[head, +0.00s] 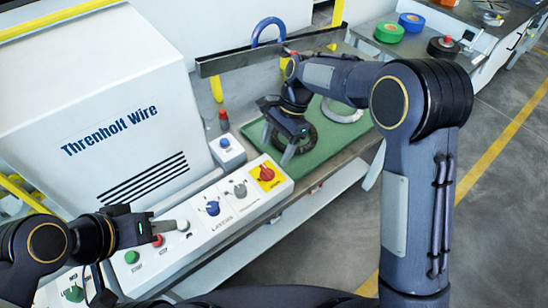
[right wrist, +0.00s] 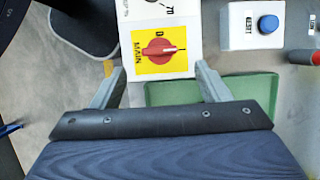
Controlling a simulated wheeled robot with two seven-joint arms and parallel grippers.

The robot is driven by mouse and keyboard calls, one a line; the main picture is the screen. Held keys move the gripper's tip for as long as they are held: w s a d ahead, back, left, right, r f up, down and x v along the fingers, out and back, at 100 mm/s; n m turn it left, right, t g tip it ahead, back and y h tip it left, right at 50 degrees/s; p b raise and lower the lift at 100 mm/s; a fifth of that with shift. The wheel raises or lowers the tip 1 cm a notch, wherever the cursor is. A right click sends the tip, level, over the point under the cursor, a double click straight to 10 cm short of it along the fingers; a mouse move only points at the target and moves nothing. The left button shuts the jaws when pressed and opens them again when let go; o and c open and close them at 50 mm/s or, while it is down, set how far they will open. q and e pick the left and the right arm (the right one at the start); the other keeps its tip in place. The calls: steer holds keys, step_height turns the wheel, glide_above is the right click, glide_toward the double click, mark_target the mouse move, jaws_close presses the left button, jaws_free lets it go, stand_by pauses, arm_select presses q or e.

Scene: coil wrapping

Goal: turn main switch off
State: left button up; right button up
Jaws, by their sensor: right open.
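The main switch (head: 267,174) is a red rotary knob on a yellow plate at the right end of the white control panel (head: 226,222). In the right wrist view the knob (right wrist: 160,50) lies crosswise between my fingers, its pale line pointing right. My right gripper (head: 278,148) is open and empty, pointing down just beyond the switch in the head view. Its fingers (right wrist: 160,72) show on either side of the knob, apart from it. My left gripper (head: 170,228) is low over the left part of the panel near a red button; its jaw opening is unclear.
A blue reset button box (head: 227,152) stands beside the panel's far edge. Blue (head: 212,208) and grey (head: 240,190) knobs sit left of the switch. The large white machine (head: 95,110) stands behind.

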mark_target(267, 169)
steer(key=x, duration=0.6)
steer(key=shift+s+a+f, duration=0.1)
steer(key=shift+f, duration=0.25)
steer(key=c, duration=1)
